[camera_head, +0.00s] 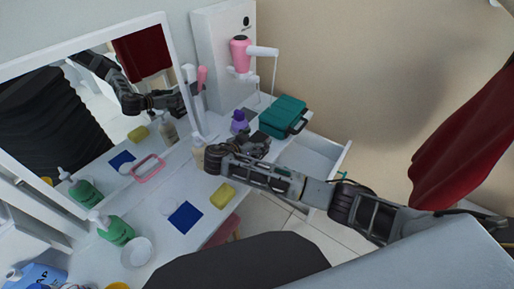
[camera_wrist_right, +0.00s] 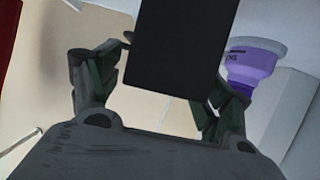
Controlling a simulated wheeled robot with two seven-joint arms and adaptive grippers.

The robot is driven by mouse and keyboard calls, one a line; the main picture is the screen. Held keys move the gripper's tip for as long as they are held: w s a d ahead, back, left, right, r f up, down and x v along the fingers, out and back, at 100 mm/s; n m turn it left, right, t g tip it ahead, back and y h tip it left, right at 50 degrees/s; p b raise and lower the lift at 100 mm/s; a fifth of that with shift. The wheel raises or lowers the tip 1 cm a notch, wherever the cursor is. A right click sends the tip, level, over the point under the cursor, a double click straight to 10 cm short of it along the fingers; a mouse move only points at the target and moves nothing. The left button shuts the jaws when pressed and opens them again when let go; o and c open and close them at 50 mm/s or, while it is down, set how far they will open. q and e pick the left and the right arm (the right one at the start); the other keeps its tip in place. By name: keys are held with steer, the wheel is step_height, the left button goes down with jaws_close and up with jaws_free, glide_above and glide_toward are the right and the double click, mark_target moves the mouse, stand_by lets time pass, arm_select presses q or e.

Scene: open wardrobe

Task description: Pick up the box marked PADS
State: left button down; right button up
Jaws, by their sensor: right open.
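No PADS lettering is readable in either view. In the right wrist view, a plain dark box (camera_wrist_right: 165,50) stands between the two fingers of my right gripper (camera_wrist_right: 160,65). Its face toward the camera is in shadow. The fingers are spread to either side of it, and I cannot tell whether they touch it. In the head view, my right gripper (camera_head: 256,144) is over the white table beside the purple bottle (camera_head: 239,122). The arm and fingers hide most of what is there. My left gripper does not show directly.
The purple bottle also shows right of the fingers in the wrist view (camera_wrist_right: 254,68). A teal case (camera_head: 284,115) sits behind the gripper. An open white drawer (camera_head: 312,158) is below my arm.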

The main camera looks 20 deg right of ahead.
steer(key=shift+w+d+f, duration=0.1)
steer(key=shift+w+d, duration=0.05)
steer(key=shift+d, duration=0.05)
steer(key=c, duration=0.6)
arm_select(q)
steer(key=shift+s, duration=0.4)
arm_select(e)
steer(key=c, duration=0.6)
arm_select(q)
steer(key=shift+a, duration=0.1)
